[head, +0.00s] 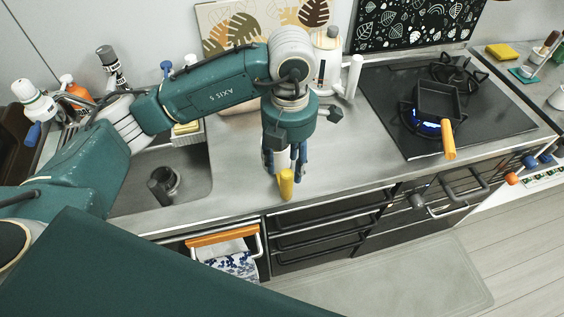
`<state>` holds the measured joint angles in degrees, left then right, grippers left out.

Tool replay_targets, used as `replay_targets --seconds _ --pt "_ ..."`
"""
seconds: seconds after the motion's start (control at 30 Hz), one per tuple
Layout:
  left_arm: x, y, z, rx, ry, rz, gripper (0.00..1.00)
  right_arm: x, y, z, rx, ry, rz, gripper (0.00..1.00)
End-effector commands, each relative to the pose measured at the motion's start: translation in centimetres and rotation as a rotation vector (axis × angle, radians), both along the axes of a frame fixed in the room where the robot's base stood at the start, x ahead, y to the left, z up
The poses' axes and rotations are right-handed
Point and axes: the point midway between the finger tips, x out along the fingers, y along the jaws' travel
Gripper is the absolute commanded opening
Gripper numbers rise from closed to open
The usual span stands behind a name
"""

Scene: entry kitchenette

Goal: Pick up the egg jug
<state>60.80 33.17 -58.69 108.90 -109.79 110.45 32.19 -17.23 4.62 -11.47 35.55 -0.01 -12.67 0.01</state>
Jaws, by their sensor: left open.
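A small yellow object (286,185), which may be the egg jug, stands near the front edge of the steel counter. It is partly hidden by my left gripper (284,163), so its full shape does not show. My left gripper points down from above with its fingers apart, right over and around the upper part of the yellow object. I cannot tell whether the fingers touch it. My right gripper is not in view.
A sink (195,185) with a dark cup (163,183) lies left. White-topped bottles (329,42) stand behind the arm. On the right, a small pan (438,100) with a yellow handle sits over a lit blue flame. The counter (350,150) between is clear.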

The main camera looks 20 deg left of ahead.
Motion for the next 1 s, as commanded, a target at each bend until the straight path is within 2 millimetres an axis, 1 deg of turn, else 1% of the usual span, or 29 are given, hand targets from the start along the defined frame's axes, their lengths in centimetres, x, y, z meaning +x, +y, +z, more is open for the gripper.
replay_targets --seconds 0.1,0.2,0.33,0.43,0.57,0.6,0.7,0.8,0.97,1.0 --pt "-0.2 0.0 -2.0 0.000 0.007 0.001 0.45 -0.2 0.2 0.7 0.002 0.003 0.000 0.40" --pt "-0.2 0.0 -3.3 -0.002 0.006 -0.002 0.45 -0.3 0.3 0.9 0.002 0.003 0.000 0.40" --pt "-0.2 -0.1 -4.2 -0.003 0.004 -0.002 0.45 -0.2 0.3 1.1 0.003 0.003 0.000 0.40" --pt "-0.3 -0.1 -5.0 -0.003 0.006 -0.001 0.45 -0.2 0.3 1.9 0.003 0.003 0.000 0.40" --pt "-0.4 -0.1 -7.0 -0.004 0.009 -0.002 0.45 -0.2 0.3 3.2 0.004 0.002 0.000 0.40" --pt "-0.4 -0.1 -7.7 -0.004 0.007 -0.002 0.45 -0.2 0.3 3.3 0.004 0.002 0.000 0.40" --pt "-0.3 -0.1 -8.9 -0.003 0.004 -0.003 0.45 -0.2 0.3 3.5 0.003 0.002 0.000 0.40" --pt "-0.3 -0.2 -9.4 -0.004 0.001 -0.003 0.45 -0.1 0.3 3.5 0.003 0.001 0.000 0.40" --pt "-0.3 -0.2 -9.5 -0.004 0.000 -0.003 0.45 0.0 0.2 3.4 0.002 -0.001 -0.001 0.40" --pt "-0.3 -0.2 -9.5 -0.004 0.001 -0.003 0.43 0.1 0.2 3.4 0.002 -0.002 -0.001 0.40"
